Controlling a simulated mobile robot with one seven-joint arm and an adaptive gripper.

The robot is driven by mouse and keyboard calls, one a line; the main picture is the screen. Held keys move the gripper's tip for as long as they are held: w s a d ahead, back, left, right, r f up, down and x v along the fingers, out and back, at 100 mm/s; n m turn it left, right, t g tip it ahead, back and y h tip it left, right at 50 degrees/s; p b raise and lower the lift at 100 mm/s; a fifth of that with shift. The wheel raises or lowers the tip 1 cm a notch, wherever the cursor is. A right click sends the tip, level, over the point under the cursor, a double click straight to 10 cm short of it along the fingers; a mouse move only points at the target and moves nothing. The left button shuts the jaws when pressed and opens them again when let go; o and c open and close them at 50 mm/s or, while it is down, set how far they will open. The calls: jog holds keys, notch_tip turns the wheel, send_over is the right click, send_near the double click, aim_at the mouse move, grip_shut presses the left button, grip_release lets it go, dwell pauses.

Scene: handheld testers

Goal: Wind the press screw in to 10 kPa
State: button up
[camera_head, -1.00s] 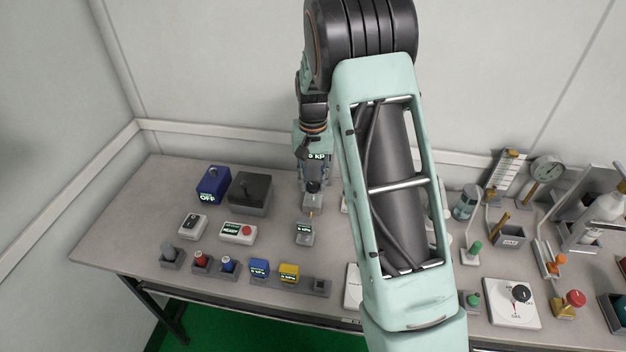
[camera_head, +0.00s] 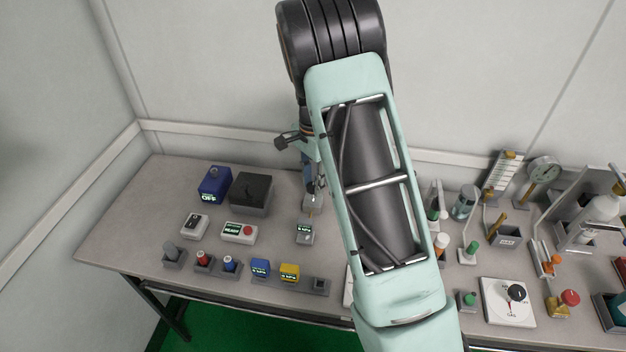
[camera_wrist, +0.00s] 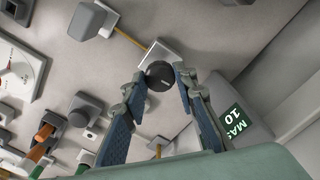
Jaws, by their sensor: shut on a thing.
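The black press screw knob (camera_wrist: 160,75) sits on a pale block (camera_wrist: 158,55) in the wrist view. My gripper (camera_wrist: 162,80) has one finger on each side of the knob and is shut on it. In the head view my gripper (camera_head: 313,188) is low over the bench, largely hidden behind my arm.
A blue box reading OFF (camera_head: 214,186) and a dark box (camera_head: 251,193) stand left of the gripper. A white READY unit (camera_head: 239,233) is in front of them. My arm hides the bench middle.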

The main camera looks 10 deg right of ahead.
aim_at(313, 185)
jog(key=shift+w+r+m, duration=0.1)
jog(key=shift+m, duration=0.5)
jog(key=o, duration=1.2)
jog(key=shift+c, duration=0.2)
notch_tip(313, 185, up, 12)
